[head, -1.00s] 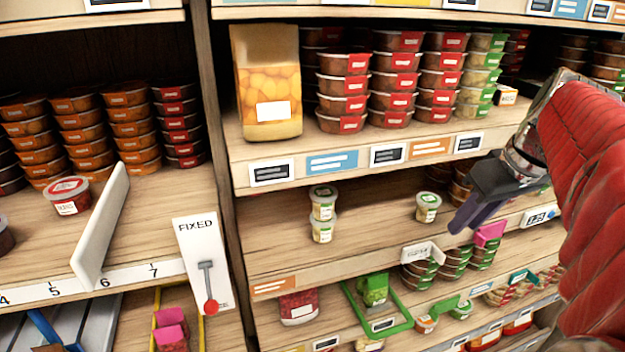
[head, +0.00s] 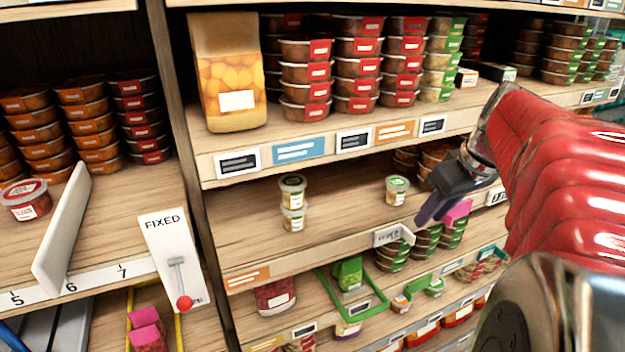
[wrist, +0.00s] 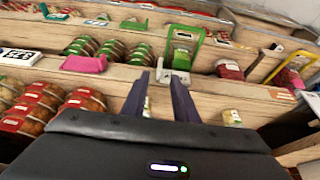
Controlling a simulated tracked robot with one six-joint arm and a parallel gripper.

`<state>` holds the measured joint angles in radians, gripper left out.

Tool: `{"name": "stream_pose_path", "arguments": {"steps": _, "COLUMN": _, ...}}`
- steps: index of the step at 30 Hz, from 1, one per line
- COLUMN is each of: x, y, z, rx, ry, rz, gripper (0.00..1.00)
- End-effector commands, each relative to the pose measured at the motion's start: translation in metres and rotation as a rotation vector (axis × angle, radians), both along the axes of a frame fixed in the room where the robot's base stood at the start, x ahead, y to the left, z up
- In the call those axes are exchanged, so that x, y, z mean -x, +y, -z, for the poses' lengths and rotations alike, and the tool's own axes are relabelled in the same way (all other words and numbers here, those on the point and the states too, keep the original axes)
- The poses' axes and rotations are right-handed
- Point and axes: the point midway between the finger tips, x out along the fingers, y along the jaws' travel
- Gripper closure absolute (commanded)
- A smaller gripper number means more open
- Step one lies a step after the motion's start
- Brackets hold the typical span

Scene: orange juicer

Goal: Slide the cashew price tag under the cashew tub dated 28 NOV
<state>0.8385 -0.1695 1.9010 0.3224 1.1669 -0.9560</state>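A white price tag (head: 393,235) stands tilted on the front edge of the middle shelf; its lettering is too small to read surely. A small tub with a green and white lid (head: 397,190) stands alone behind it. Two similar tubs are stacked to the left, an upper one (head: 293,186) and a lower one (head: 293,218). No date is legible on any tub. My gripper (head: 432,208) is open and empty, to the right of the lone tub. In the wrist view its fingers (wrist: 160,82) are apart, with the tag (wrist: 173,76) beyond them and a stacked tub (wrist: 232,117) to the right.
A pink tag (head: 458,212) sits on the shelf edge by my fingers. Brown tubs stand deeper right. A green-framed holder (head: 352,302) and green-banded tubs (head: 425,243) are below. The upper shelf (head: 290,133) overhangs. Middle-shelf space between the stack and lone tub is clear.

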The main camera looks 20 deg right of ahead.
Motion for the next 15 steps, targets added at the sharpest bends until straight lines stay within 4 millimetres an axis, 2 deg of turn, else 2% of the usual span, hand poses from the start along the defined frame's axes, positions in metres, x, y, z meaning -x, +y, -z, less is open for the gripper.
{"name": "stream_pose_path", "arguments": {"steps": 9, "x": -0.019, "y": 0.002, "z": 0.047, "rx": -0.003, "ry": 0.003, "rz": -0.002, "gripper": 0.73}}
{"name": "stream_pose_path", "arguments": {"steps": 15, "x": -0.029, "y": 0.002, "z": 0.071, "rx": -0.002, "ry": 0.003, "rz": -0.002, "gripper": 0.73}}
